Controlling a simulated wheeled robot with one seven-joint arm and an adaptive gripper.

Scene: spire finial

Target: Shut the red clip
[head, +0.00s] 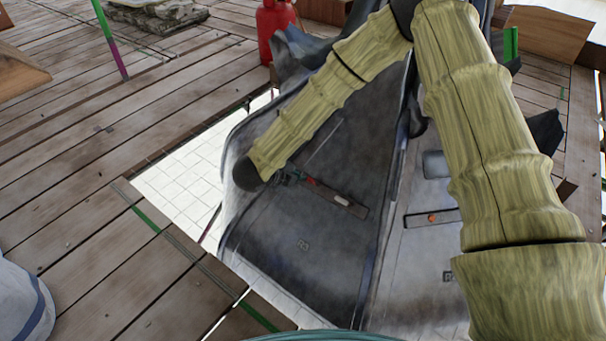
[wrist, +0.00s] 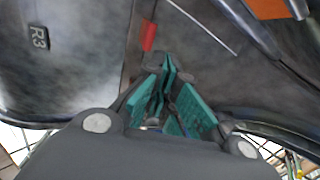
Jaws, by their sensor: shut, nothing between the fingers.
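In the wrist view the red clip (wrist: 149,36) shows just beyond my fingertips, slightly left. My gripper (head: 288,174) is at the end of my sleeved arm, close beside the clip. In the wrist view my gripper (wrist: 167,75) has its teal fingers closed together and empty. I cannot tell whether the fingertips touch the clip, nor clearly how far the clip is open.
A second grey panel to the right carries a strip with an orange piece (head: 432,217). The panel's label R3 (wrist: 39,38) shows in the wrist view. Plank decking (head: 90,180) surrounds an opening over pale tiles (head: 180,185). A red canister (head: 272,28) stands at the back.

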